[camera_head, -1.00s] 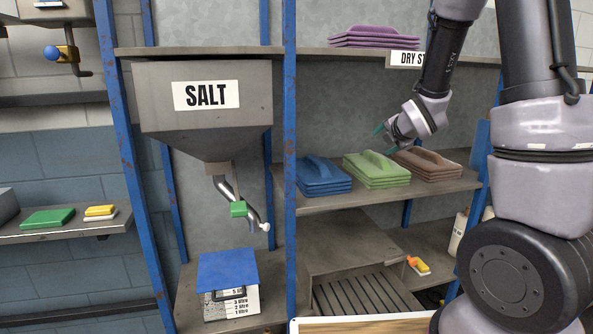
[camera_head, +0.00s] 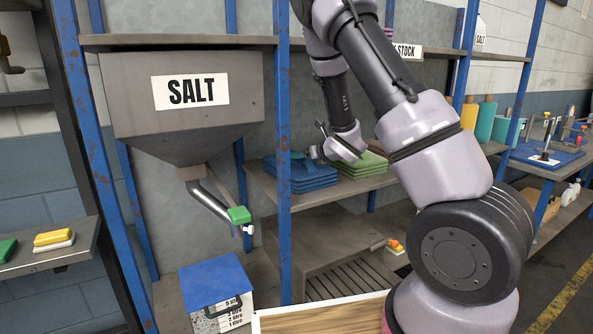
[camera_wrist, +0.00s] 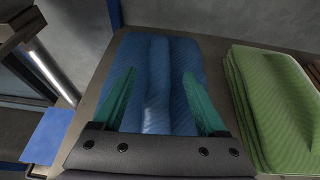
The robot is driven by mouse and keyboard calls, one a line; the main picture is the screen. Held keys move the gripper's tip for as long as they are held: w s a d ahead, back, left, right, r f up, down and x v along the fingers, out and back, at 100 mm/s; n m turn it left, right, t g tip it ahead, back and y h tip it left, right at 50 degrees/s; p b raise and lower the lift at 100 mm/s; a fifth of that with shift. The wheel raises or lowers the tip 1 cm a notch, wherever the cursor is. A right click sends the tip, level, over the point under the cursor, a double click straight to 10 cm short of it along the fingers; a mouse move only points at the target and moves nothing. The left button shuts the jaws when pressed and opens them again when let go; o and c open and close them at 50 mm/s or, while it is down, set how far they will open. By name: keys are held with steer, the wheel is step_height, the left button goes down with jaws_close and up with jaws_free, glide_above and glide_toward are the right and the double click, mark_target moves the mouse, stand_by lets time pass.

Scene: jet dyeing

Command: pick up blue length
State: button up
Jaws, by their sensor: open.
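The blue length (camera_head: 302,176) is a folded stack of blue cloth with a raised ridge along its top, lying on the middle shelf. In the wrist view the blue length (camera_wrist: 158,60) fills the middle, its ridge running away from me. My gripper (camera_wrist: 154,98) is open, its two teal fingers on either side of the ridge, above the cloth. I cannot tell whether the fingers touch it. In the head view my gripper (camera_head: 301,156) is at the stack, partly hidden by my wrist.
A green folded stack (camera_head: 364,166) lies close to the right of the blue one, also in the wrist view (camera_wrist: 270,95). A blue rack post (camera_head: 283,200) stands in front at the left. The salt hopper (camera_head: 182,100) and a blue-lidded box (camera_head: 215,285) are left.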

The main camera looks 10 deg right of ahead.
steer(key=x, duration=0.5)
steer(key=shift+w+a+f, duration=0.1)
steer(key=shift+w+f, duration=0.05)
jaws_close()
